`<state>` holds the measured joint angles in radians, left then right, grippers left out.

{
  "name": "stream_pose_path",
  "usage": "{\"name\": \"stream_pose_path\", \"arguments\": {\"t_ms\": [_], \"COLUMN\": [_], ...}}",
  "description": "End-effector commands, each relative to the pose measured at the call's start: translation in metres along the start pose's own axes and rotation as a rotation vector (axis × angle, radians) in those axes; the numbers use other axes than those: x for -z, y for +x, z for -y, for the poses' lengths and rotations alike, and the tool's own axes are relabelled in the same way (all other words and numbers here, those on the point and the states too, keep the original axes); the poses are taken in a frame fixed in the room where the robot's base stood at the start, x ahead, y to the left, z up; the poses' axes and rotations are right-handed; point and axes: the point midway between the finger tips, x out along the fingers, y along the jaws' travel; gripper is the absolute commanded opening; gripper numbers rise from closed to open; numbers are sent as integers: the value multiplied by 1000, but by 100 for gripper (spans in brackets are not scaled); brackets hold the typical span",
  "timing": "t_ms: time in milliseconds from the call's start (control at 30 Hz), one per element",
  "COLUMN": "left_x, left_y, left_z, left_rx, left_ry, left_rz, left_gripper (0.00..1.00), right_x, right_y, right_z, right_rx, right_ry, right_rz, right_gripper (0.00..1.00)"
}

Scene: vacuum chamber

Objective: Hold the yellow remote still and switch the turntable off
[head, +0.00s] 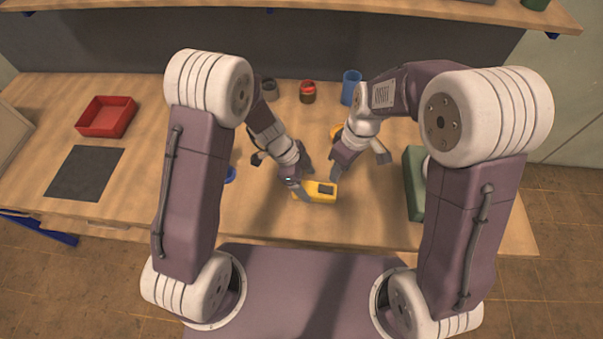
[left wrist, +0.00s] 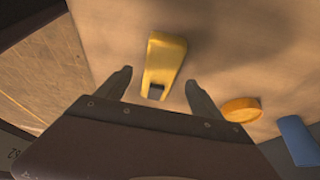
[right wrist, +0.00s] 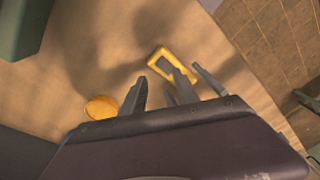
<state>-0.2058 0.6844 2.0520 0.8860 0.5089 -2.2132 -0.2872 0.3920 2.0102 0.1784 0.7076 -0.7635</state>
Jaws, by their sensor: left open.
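The yellow remote (head: 327,186), with a dark panel on its face, lies on the bench near its front edge. It also shows in the left wrist view (left wrist: 164,58) and the right wrist view (right wrist: 163,54). My left gripper (head: 308,184) is open at the remote's left end. In the left wrist view the remote lies between and beyond its fingers; I cannot tell whether they touch it. My right gripper (right wrist: 172,86) is open and empty, just behind the remote. A green box (head: 413,187) at the right is partly hidden by my right arm. I cannot make out which thing is the turntable.
An orange disc (right wrist: 101,107) lies behind the remote. A blue cup (head: 351,86), a red jar (head: 307,92) and a grey cup (head: 268,89) stand at the back. A red tray (head: 106,134) and dark mat (head: 85,174) lie left. A shelf (head: 430,8) crosses above.

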Motion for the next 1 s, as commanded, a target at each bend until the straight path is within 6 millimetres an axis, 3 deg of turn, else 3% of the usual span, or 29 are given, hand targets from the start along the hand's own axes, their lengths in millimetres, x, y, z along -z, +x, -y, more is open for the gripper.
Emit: {"name": "stream_pose_path", "arguments": {"t_ms": [100, 233, 567, 833, 867, 1000], "left_x": [0, 0, 0, 0, 0, 0], "left_y": [23, 38, 44, 44, 44, 44], "left_z": [-1, 0, 0, 0, 0, 0], "left_rx": [-3, -1, 1, 1, 1, 1], "left_ry": [-1, 0, 0, 0, 0, 0], "left_rz": [1, 0, 1, 1, 1, 1], "left_gripper": [76, 76, 76, 4, 0, 0], "right_x": [0, 0, 0, 0, 0, -1], "right_y": [0, 0, 0, 0, 0, 0], "right_z": [0, 0, 0, 0, 0, 1], "right_rx": [0, 0, 0, 0, 0, 6], "right_ry": [0, 0, 0, 0, 0, -89], "right_rz": [0, 0, 0, 0, 0, 3], "right_gripper": [36, 36, 36, 36, 34, 0]}}
